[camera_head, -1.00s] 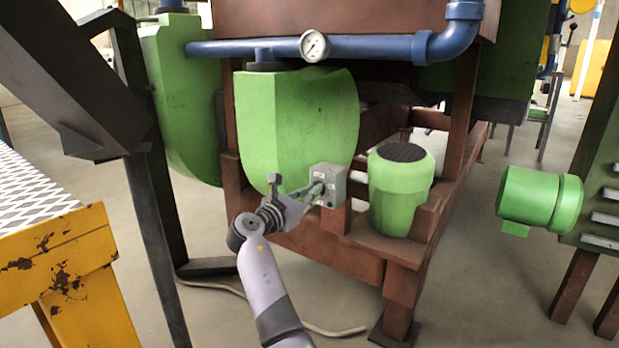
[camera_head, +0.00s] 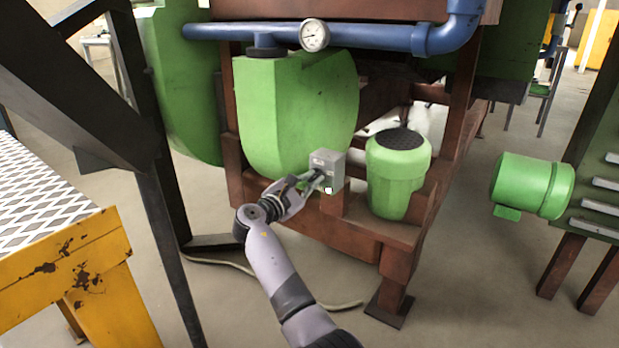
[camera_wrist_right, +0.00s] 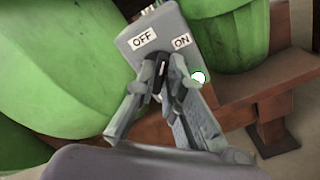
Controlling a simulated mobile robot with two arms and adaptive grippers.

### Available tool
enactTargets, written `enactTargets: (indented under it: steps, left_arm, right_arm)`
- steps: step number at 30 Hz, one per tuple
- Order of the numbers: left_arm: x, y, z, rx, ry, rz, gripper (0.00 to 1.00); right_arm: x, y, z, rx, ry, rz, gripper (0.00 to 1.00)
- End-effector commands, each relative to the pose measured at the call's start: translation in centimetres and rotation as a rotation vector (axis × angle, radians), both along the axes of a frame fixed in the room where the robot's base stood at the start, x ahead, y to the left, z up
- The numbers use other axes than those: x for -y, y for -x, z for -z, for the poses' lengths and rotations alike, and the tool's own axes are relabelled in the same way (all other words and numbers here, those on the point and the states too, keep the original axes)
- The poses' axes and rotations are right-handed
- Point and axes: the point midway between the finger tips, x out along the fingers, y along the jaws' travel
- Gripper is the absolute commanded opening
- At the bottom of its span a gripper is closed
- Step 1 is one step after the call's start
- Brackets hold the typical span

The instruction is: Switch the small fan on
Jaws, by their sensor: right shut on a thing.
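A grey switch box (camera_head: 328,163) is fixed on the brown frame, between the large green fan housing and the small green motor unit. In the right wrist view the box (camera_wrist_right: 165,22) bears the labels OFF on the left and ON on the right. A dark knob (camera_wrist_right: 158,72) sits on its face below the labels. My right gripper (camera_head: 318,178) is at the box face; in the right wrist view its fingers (camera_wrist_right: 160,80) are shut on the knob, partly hiding it. A small white light (camera_wrist_right: 198,78) shows beside the right finger. My left gripper is not in view.
The green housing (camera_head: 290,115) stands behind the box and the green motor unit (camera_head: 397,165) to its right. A blue pipe (camera_head: 370,38) with a gauge runs above. A yellow table (camera_head: 85,280) is at the left, beside a dark post.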

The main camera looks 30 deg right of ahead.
Motion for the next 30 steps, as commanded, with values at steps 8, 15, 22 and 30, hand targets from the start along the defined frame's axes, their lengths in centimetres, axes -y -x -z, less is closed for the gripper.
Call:
enactTargets:
  steps: [8,15,22,30]
  left_arm:
    - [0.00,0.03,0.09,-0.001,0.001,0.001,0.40]
    - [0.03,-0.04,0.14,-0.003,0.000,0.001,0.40]
    - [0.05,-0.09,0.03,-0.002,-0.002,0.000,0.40]
    - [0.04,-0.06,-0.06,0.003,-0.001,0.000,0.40]
  right_arm:
    - [0.13,0.10,0.05,0.177,-0.072,0.003,0.00]
    - [0.15,0.13,0.10,0.263,-0.107,0.003,0.00]
    - [0.14,0.14,0.11,0.293,-0.121,0.003,0.00]
    - [0.14,0.14,0.11,0.296,-0.122,0.003,0.00]
